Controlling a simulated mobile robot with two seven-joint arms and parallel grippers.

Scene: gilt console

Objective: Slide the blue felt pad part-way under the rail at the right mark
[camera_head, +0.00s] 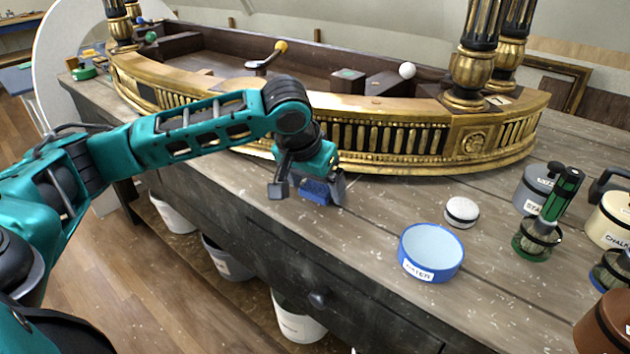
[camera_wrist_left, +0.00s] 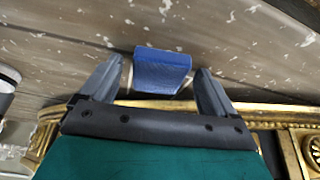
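The blue felt pad (camera_head: 316,190) lies on the worn wooden bench top, in front of the gilt rail (camera_head: 385,163). My left gripper (camera_head: 308,190) is low over the bench, with its fingers open on either side of the pad. In the left wrist view the pad (camera_wrist_left: 160,68) sits between the spread fingertips (camera_wrist_left: 162,66), with a narrow gap at each side. The gilt rail (camera_wrist_left: 265,110) crosses behind the gripper there. I cannot make out the right mark. My right gripper is not in view.
A blue-rimmed water bowl (camera_head: 431,252) and a white-topped round pad (camera_head: 461,212) stand to the right. Further right are a green brush (camera_head: 540,238), a grey pot (camera_head: 535,188) and a brown pot (camera_head: 605,325). The bench is clear between the blue pad and the bowl.

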